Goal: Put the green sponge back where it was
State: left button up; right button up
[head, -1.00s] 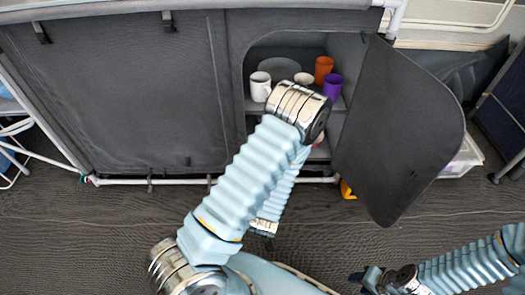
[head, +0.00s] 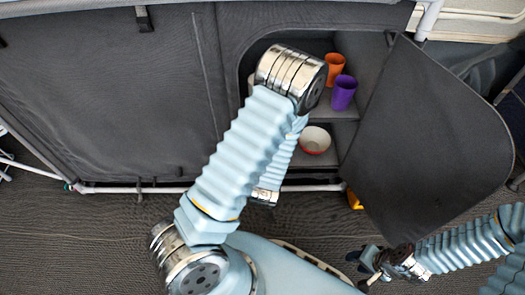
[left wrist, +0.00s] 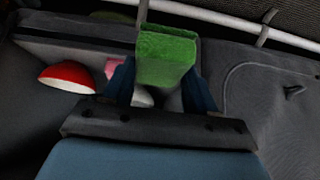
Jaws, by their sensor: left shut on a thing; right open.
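The green sponge (left wrist: 166,57) shows in the left wrist view between the two dark fingers of my left gripper (left wrist: 160,82), which is shut on it. In the head view my left arm covers part of the open cabinet, and neither the sponge nor the left gripper can be made out. The cabinet's lower shelf holds a white bowl with a red outside (head: 314,140); a red and white bowl also shows in the left wrist view (left wrist: 68,78), left of the sponge. My right gripper (head: 368,267) is open and empty, low at the right of the head view.
An orange cup (head: 335,64) and a purple cup (head: 343,93) stand on the upper shelf. The cabinet door (head: 430,145) hangs open on the right. A white frame bar (head: 120,189) runs along the cabinet's bottom. A yellow-orange thing (head: 354,199) lies below the door.

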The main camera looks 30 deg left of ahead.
pick_arm(q)
jog(key=shift+b+x, duration=0.9)
jog(key=shift+b, duration=0.1)
jog(key=shift+w+a+r+p, duration=0.3)
jog(key=shift+w+a+r, duration=0.05)
jog(key=shift+w, duration=0.2)
jog(key=shift+w+a+r+p, duration=0.25)
jog(key=shift+w+a+r, duration=0.1)
jog(key=shift+w, duration=0.2)
jog(key=w+a, duration=0.2)
jog(key=w, duration=0.1)
jog(key=w+a, duration=0.2)
jog(key=w, duration=0.2)
jog(key=w+a, duration=0.2)
jog(key=w, duration=0.1)
jog(key=shift+w+a+f+b, duration=0.1)
jog(key=shift+w+a+b, duration=0.2)
jog(key=shift+w, duration=0.05)
jog(key=shift+f+b, duration=0.55)
jog(key=shift+f, duration=1.15)
pick_arm(e)
jog(key=shift+f, duration=2.2)
pick_arm(q)
jog(key=shift+f, duration=0.1)
pick_arm(e)
jog(key=shift+f, duration=0.1)
pick_arm(q)
jog(key=o, duration=1.1)
